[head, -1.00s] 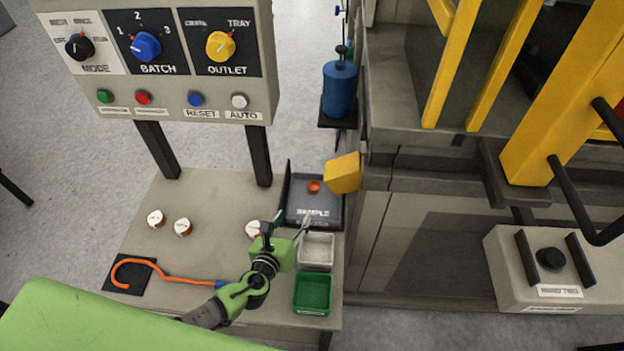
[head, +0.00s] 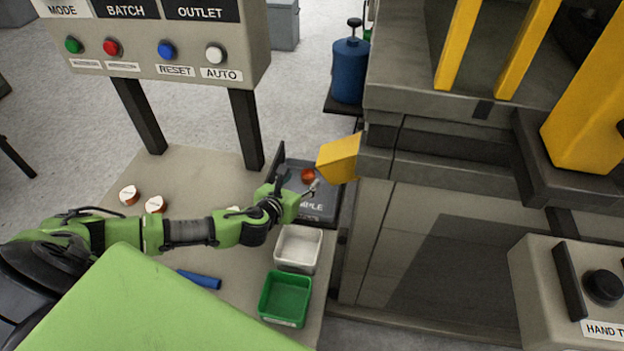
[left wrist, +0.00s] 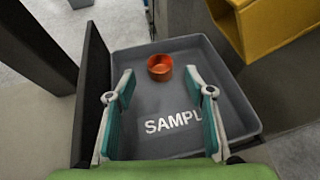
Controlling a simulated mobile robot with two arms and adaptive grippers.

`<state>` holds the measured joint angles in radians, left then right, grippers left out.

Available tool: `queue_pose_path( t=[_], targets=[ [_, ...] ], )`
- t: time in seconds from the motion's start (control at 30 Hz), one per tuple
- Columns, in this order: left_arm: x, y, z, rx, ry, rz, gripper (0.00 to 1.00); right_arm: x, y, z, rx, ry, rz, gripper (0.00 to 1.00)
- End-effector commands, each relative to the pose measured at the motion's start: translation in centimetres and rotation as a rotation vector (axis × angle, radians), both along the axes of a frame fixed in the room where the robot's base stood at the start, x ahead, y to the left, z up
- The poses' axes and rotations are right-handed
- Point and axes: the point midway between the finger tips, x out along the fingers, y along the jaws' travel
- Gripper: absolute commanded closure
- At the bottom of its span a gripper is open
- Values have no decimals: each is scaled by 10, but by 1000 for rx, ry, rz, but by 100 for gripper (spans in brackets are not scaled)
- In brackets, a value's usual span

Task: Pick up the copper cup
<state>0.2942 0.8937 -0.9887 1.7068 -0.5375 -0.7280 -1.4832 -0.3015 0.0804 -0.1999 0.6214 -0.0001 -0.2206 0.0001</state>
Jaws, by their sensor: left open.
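The copper cup (head: 308,176) is small and orange-brown. It stands in the dark grey tray marked SAMPLE (head: 318,214), below the yellow outlet chute. In the left wrist view the cup (left wrist: 160,67) stands toward the back of the tray (left wrist: 222,110), its open top showing. My left gripper (head: 300,188) reaches over the tray from the left. In the left wrist view its two fingers (left wrist: 160,90) are spread wide and empty, with the cup beyond their tips and between their lines. My right gripper does not show.
The yellow chute (head: 338,158) hangs close to the right of the cup. A white bin (head: 298,249) and a green bin (head: 285,299) stand in front of the tray. White-topped copper pieces (head: 129,195) and a blue handle (head: 199,279) lie on the bench.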

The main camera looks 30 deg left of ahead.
Motion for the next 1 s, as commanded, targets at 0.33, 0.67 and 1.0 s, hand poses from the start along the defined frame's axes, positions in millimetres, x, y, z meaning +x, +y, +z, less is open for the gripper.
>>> queue_pose_path(
  t=[0.33,0.67,1.0],
  targets=[
    [40,2,-20,-1,-1,0,51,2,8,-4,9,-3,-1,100],
    [45,3,-22,-1,0,0,54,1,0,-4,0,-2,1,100],
    [45,3,-22,-1,0,0,87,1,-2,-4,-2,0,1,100]
  ],
)
